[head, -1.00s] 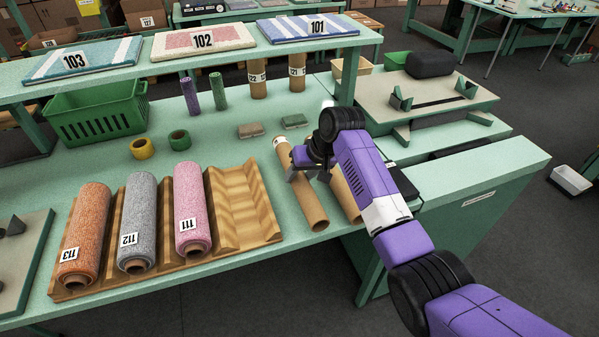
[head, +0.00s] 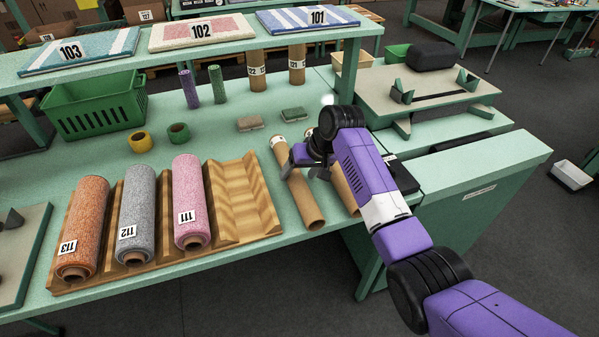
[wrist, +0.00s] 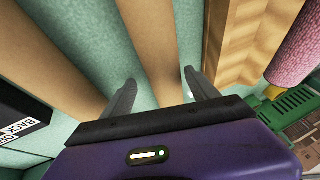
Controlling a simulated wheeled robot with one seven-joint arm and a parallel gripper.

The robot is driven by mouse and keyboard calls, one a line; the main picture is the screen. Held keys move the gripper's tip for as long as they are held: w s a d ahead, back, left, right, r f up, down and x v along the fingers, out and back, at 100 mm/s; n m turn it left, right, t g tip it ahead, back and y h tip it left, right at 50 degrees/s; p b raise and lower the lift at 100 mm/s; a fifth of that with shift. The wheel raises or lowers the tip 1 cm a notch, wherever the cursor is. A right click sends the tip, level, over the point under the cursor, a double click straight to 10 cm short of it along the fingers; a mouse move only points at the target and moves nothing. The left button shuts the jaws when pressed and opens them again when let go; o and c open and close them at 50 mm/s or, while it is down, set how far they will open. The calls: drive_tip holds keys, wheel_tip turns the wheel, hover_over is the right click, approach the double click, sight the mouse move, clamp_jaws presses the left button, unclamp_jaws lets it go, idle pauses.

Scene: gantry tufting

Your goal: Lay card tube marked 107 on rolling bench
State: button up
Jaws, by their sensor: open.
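Two brown card tubes lie on the green bench (head: 235,270) near my gripper: a left tube (head: 306,203) and a right tube (head: 345,190) partly hidden by my arm. The left tube has a white label at its far end, too small to read, so I cannot tell which tube is 107. My gripper (head: 306,168) is open over the left tube. In the wrist view its fingers (wrist: 160,92) stand on either side of that tube (wrist: 153,45), and the other tube (wrist: 55,45) lies to the left. I cannot tell whether the fingers touch it.
A wooden grooved rack (head: 240,200) holds rolls 113 (head: 82,225), 112 (head: 136,210) and 111 (head: 190,200); its right groove is empty. Tubes 122 and 121 (head: 297,65) stand upright under the shelf (head: 230,50). A black box (wrist: 20,118) lies beside the tubes.

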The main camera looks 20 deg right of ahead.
drive_tip(key=v, duration=0.7)
drive_tip(key=shift+r+b, duration=0.3)
drive_tip(key=shift+r, duration=0.05)
drive_tip(key=shift+s+d, duration=0.1)
drive_tip(key=shift+d, duration=0.05)
